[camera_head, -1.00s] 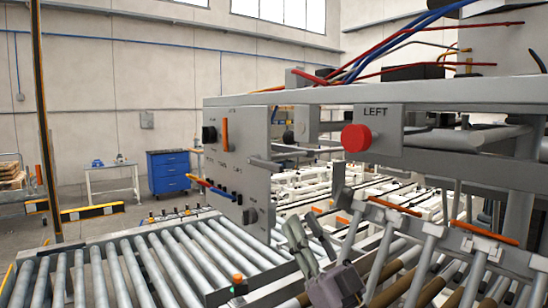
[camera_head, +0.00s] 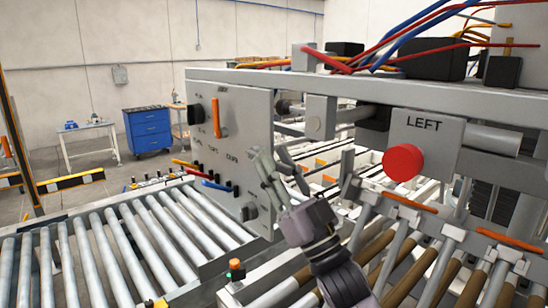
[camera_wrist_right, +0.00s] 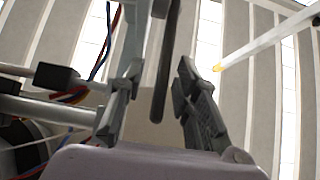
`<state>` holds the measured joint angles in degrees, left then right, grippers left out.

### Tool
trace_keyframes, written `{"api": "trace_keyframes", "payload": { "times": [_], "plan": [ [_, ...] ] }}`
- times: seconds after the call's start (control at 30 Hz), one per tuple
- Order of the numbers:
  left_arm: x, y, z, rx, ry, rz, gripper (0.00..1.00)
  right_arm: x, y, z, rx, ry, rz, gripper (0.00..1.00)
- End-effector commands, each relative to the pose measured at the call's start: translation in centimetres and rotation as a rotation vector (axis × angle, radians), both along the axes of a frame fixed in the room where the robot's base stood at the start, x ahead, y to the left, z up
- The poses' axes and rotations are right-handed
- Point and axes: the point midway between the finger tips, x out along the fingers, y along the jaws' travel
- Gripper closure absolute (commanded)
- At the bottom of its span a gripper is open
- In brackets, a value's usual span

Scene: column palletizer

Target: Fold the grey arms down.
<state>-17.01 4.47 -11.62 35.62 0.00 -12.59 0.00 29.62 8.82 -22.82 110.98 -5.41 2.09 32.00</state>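Several slim grey arms (camera_head: 396,240) stand tilted upward among the brown rollers at the right, joined near their tops by grey bars with orange strips (camera_head: 411,202). I take these to be the grey arms of the task. My right gripper (camera_head: 276,158) is raised in front of the control panel (camera_head: 245,125), left of the grey arms and apart from them. Its fingers are spread in the right wrist view (camera_wrist_right: 160,95). A dark bar (camera_wrist_right: 166,60) shows between them there; I cannot tell whether it is touched. My left gripper is out of view.
The panel carries an orange handle (camera_head: 215,118), a red lever (camera_head: 186,164), a blue lever (camera_head: 216,186) and black knobs. A red button (camera_head: 403,162) sits by the LEFT sign (camera_head: 424,125). A roller conveyor (camera_head: 100,250) lies left; a blue cabinet (camera_head: 148,130) stands behind.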

Motion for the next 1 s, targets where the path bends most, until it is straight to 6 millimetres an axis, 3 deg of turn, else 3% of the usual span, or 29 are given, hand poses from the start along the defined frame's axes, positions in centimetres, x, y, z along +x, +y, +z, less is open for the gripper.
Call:
{"api": "trace_keyframes", "payload": {
  "times": [0.13,0.57,1.0],
  "plan": [
    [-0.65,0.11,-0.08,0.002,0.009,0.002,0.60,-0.01,0.01,-0.01,0.000,0.000,0.000,0.72],
    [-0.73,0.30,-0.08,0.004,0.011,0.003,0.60,0.01,-0.02,-0.03,0.000,0.000,0.000,1.00],
    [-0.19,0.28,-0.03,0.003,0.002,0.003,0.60,0.01,-0.03,-0.02,-0.001,0.000,-0.001,1.00]
  ]
}}
